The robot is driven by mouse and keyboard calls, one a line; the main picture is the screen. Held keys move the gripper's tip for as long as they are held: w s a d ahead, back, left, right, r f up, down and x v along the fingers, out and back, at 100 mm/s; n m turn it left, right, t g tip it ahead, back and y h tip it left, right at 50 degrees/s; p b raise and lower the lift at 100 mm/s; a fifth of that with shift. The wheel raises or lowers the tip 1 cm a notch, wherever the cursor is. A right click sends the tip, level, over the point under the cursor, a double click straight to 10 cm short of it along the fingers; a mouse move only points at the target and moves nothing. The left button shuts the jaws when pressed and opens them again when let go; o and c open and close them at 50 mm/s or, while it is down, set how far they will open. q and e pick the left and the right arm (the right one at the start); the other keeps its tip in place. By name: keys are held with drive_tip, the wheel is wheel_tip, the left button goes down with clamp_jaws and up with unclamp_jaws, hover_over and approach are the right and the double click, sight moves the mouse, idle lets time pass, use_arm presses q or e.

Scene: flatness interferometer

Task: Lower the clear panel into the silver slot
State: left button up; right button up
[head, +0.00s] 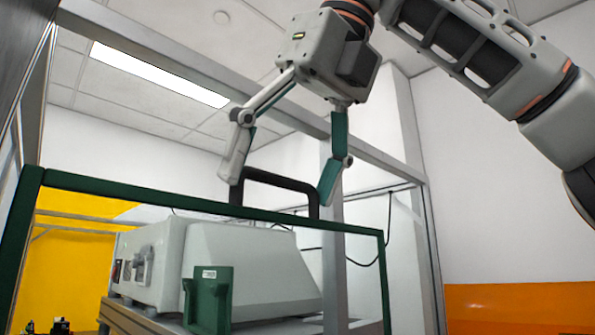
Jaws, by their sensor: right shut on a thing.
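The clear panel has a dark green frame (300,221), and I see through its middle. A black arched handle (275,178) stands on its top edge. My right gripper (279,187) comes down from above, with its two fingers shut on the handle's outer sides. The panel stands roughly upright and its lower edge is out of the picture. Silver metal framing (335,270) shows behind the panel and overhead, but I cannot make out the slot itself. My left gripper is not in view.
A grey instrument housing (255,262) sits on a bench behind the panel. A green bracket with a label (208,298) is in front of it. A silver beam (160,58) crosses above, behind my right gripper. A black cable (388,225) hangs at the right.

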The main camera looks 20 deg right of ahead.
drive_tip(key=shift+w+a, duration=0.3)
drive_tip(key=shift+w, duration=0.5)
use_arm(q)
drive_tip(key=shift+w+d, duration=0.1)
use_arm(e)
drive_tip(key=w, duration=0.2)
drive_tip(key=w+a, duration=0.1)
drive_tip(key=shift+w+a+f, duration=0.15)
drive_tip(key=shift+w+f, duration=0.05)
drive_tip(key=shift+w, duration=0.15)
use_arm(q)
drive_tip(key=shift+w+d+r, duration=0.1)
use_arm(e)
drive_tip(key=shift+w, duration=0.15)
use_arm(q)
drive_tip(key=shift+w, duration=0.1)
use_arm(e)
drive_tip(key=shift+w+a+f, duration=0.2)
drive_tip(key=shift+w+a, duration=0.05)
drive_tip(key=shift+w, duration=0.2)
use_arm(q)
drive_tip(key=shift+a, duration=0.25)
